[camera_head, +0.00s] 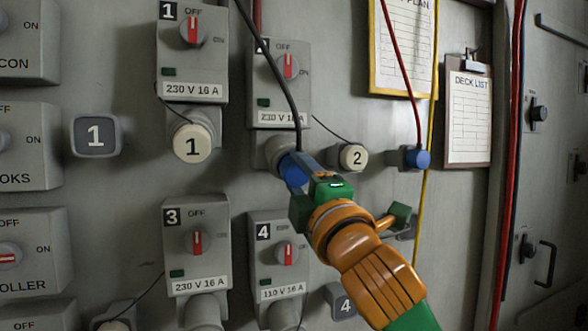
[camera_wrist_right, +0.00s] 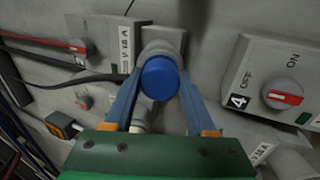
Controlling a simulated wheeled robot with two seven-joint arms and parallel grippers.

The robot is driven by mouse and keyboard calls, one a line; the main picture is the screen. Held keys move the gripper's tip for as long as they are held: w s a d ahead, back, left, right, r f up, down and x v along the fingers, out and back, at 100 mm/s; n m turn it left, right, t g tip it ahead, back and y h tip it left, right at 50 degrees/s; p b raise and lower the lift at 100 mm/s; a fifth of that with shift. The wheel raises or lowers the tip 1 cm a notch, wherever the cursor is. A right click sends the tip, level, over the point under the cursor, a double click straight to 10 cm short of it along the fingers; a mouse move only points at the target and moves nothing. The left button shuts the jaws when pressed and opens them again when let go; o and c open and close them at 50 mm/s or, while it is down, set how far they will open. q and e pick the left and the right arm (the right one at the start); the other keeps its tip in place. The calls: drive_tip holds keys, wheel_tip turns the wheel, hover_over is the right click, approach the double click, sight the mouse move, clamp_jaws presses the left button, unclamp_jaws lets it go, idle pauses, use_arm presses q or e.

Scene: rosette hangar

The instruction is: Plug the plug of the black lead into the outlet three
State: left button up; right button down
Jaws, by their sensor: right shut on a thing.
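My right gripper (camera_head: 300,172) is shut on the blue plug (camera_head: 291,168) of the black lead (camera_head: 275,65), at the socket (camera_head: 272,150) under outlet two (camera_head: 283,85). In the right wrist view the plug (camera_wrist_right: 159,78) sits between the blue fingers (camera_wrist_right: 160,88), lined up against a grey socket collar (camera_wrist_right: 163,47). I cannot tell whether it is seated in it. Outlet three (camera_head: 197,262) is at lower left in the head view, its switch upright; its socket (camera_head: 205,312) is cut by the bottom edge. My left gripper is not in view.
Outlet one (camera_head: 193,70) has a cream cap (camera_head: 192,143). Outlet two's cap (camera_head: 352,157) hangs aside. A red lead (camera_head: 400,60) ends in another blue plug (camera_head: 418,159) at right. A clipboard (camera_head: 469,115) hangs beyond.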

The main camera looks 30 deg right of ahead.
sight(298, 175)
drive_tip(key=shift+s+a+f, duration=0.1)
drive_tip(key=shift+s+f, duration=0.05)
drive_tip(key=shift+f, duration=0.1)
drive_tip(key=shift+s+a+b, duration=0.1)
drive_tip(key=shift+s+b, duration=0.3)
drive_tip(key=shift+s, duration=0.35)
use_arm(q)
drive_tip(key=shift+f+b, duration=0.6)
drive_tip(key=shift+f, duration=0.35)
use_arm(e)
drive_tip(key=shift+v, duration=2.05)
drive_tip(key=shift+f, duration=0.1)
